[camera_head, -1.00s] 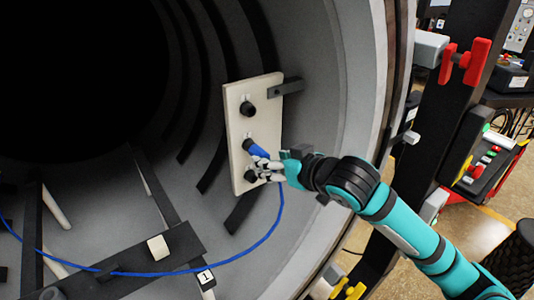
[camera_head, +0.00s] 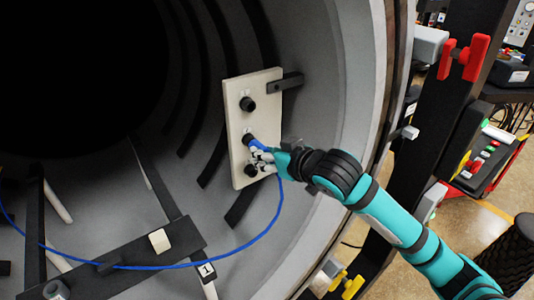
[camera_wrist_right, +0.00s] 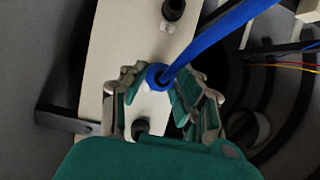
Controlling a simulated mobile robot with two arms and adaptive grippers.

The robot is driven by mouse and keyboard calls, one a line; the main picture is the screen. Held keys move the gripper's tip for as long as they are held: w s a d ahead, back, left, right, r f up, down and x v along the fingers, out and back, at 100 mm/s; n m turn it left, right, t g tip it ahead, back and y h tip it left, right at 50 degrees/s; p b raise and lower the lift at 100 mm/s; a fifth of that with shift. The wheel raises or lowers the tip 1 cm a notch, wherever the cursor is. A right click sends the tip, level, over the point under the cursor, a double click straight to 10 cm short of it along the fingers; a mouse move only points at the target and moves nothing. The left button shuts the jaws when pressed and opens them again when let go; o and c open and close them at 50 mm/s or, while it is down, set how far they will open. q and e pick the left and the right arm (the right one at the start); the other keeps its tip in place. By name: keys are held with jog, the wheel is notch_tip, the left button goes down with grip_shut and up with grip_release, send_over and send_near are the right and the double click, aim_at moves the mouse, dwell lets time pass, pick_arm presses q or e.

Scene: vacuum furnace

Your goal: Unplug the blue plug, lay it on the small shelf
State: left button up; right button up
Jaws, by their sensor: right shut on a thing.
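The blue plug (camera_head: 256,144) is at the middle socket (camera_head: 248,139) of the pale panel (camera_head: 237,120) on the furnace wall. My right gripper (camera_head: 262,155) is shut on the plug. In the right wrist view the plug (camera_wrist_right: 156,76) sits between the fingers of my gripper (camera_wrist_right: 163,92), and its blue cable (camera_wrist_right: 220,31) runs up to the right. How deep the plug sits in the socket is hidden. A dark flat ledge (camera_head: 130,274), perhaps the small shelf, lies low at the left. My left gripper is not in view.
The panel has a dark socket above (camera_head: 247,104) and one below (camera_head: 251,170). A dark bracket (camera_head: 286,83) juts from its right side. A pale block (camera_head: 159,241) stands on the ledge. The cable (camera_head: 240,247) hangs down and crosses the ledge. The furnace rim is at right.

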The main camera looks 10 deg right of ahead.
jog(key=shift+s+d, duration=0.1)
jog(key=shift+s, duration=0.15)
grip_shut()
jog(key=shift+s+d+p, duration=0.3)
jog(key=shift+s+d, duration=0.05)
jog(key=shift+s, duration=0.45)
jog(key=shift+s, duration=0.1)
jog(key=shift+s+d, duration=0.25)
jog(key=shift+s, duration=0.35)
jog(key=shift+s+d, duration=0.1)
jog(key=shift+s, duration=0.15)
jog(key=shift+s+d, duration=0.15)
jog(key=shift+s, duration=0.2)
